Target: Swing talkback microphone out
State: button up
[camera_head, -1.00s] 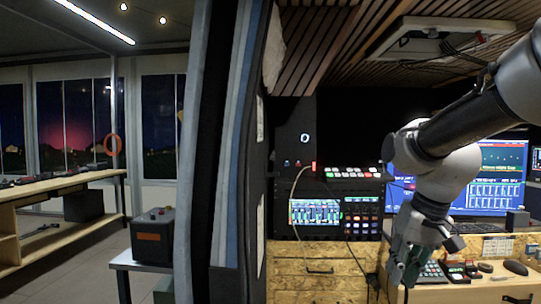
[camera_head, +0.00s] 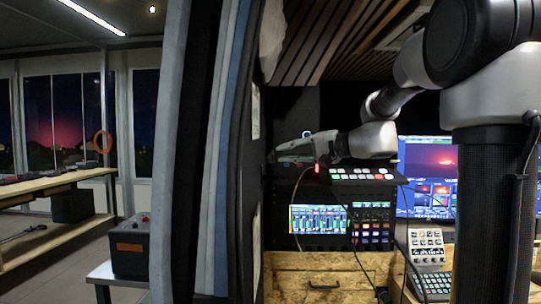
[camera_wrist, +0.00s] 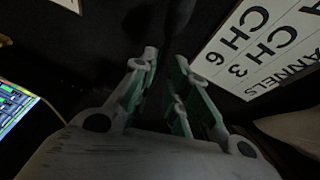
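My gripper (camera_head: 280,155) is raised at the dark side wall, left of the equipment rack. In the wrist view its fingers (camera_wrist: 167,62) are partly open with nothing visible between them. A dark, rounded rod-like thing (camera_wrist: 178,14) stands just beyond the fingertips; it may be part of the talkback microphone, but it is too dark to be sure.
A switcher panel with lit buttons (camera_head: 362,175) sits right of my gripper, above a mixer screen (camera_head: 318,219). A white sign with channel lettering (camera_wrist: 262,45) is close right of the fingers. Monitors (camera_head: 428,175) stand at right. A striped partition edge (camera_head: 222,150) is at left.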

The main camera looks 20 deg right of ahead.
jog(key=x, duration=0.5)
jog(key=shift+w+a+f, duration=0.1)
jog(key=shift+w+a, duration=0.05)
jog(key=shift+a, duration=0.1)
grip_shut()
